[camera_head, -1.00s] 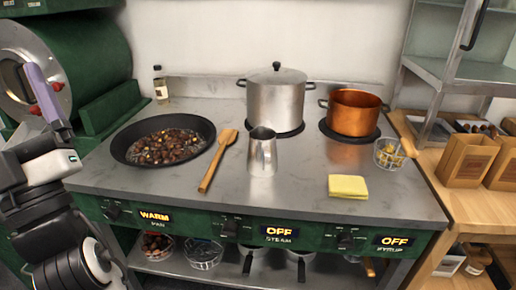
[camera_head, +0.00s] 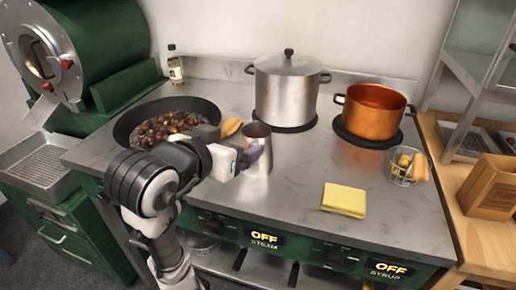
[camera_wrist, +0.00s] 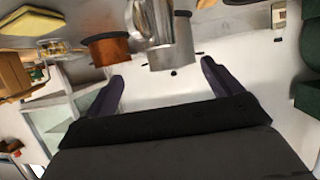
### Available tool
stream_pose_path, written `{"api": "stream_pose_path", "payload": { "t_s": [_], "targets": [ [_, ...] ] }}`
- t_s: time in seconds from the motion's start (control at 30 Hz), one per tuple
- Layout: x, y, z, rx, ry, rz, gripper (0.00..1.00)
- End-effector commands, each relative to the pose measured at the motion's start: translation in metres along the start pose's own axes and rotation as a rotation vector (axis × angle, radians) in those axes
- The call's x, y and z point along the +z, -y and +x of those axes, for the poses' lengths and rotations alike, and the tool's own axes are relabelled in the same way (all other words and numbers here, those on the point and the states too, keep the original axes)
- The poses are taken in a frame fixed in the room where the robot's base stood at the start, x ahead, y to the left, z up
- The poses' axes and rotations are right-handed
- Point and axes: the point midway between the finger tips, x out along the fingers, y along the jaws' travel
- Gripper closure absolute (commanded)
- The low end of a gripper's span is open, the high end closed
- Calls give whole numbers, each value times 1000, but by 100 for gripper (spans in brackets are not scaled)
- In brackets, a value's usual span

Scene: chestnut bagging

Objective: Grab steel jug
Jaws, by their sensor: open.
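The steel jug (camera_head: 257,135) stands upright on the steel stovetop, in front of the large lidded pot. My gripper (camera_head: 250,157) is at the jug's front left in the head view and covers part of its lower side. In the wrist view, which is upside down, my gripper (camera_wrist: 161,80) is open with two purple fingers spread apart and nothing between them. There the jug (camera_wrist: 163,20) shows at the top, beyond the fingertips and partly cut off by the frame's edge. I cannot tell whether a finger touches it.
The chestnut pan (camera_head: 166,107) is left of the jug, with the wooden spoon (camera_head: 231,127) beside it, partly hidden by my arm. The lidded pot (camera_head: 285,88) and copper pot (camera_head: 372,112) stand behind.

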Motion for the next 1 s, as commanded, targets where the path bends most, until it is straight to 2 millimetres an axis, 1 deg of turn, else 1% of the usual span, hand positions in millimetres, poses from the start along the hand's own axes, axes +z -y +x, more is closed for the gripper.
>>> {"api": "stream_pose_path", "payload": {
  "t_s": [0.17,0.57,0.73,0.9,1.0],
  "targets": [
    [-2,-1,5,9,17,-2,9],
    [-2,-2,27,6,16,-1,9],
    [-2,-2,51,8,16,-4,9],
    [3,-1,77,5,13,1,9],
    [3,-2,84,5,13,3,9]
  ]
}}
